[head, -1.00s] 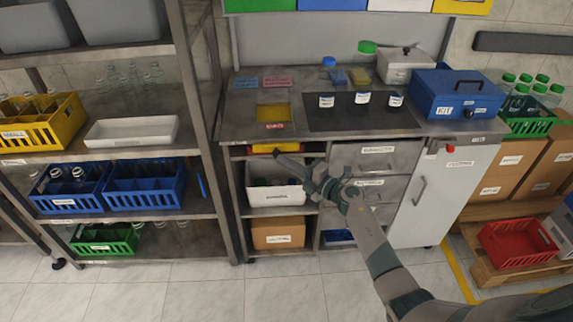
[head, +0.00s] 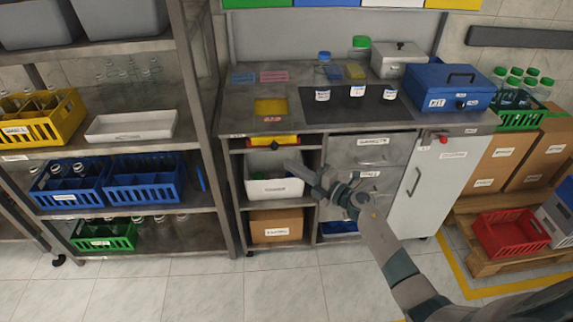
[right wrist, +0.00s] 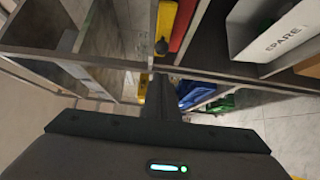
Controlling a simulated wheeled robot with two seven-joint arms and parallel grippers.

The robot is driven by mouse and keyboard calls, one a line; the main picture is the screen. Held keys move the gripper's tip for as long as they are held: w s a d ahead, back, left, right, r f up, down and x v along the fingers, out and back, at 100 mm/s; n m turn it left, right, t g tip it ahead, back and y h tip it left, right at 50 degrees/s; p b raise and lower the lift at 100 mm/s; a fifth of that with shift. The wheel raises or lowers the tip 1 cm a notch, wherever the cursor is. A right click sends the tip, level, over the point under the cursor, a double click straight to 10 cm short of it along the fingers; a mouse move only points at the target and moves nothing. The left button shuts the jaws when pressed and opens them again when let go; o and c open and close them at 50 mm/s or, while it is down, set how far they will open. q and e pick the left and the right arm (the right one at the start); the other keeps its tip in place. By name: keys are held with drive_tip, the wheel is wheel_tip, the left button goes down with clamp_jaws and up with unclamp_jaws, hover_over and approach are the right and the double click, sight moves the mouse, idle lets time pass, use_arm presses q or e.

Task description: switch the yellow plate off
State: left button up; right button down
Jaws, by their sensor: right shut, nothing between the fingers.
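The yellow plate (head: 270,105) is a flat square set in the left part of the grey bench top, with a small red label (head: 272,119) at its front edge. Under the bench top is a yellow and red bar (head: 272,141). In the right wrist view a yellow bar (right wrist: 167,20) with a dark round knob (right wrist: 161,47) shows beside a red strip. My right gripper (head: 291,165) is shut and empty, below and right of that bar, in front of the open shelf. It also shows in the right wrist view (right wrist: 166,85). My left gripper is out of view.
A white bin (head: 275,187) stands on the shelf below the bar, with a cardboard box (head: 276,226) under it. Grey drawers (head: 372,155) are to the right. A shelf rack (head: 228,130) with crates stands on the left. The floor in front is clear.

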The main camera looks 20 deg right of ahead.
use_arm(q)
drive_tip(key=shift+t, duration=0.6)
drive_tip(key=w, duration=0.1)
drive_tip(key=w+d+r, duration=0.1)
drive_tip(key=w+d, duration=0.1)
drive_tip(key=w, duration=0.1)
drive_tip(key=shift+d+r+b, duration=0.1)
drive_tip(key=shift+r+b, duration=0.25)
drive_tip(key=shift+b, duration=0.05)
use_arm(e)
drive_tip(key=v, duration=0.6)
drive_tip(key=shift+s, duration=0.4)
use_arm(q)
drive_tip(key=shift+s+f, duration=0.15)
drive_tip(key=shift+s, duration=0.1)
use_arm(e)
drive_tip(key=shift+d, duration=0.15)
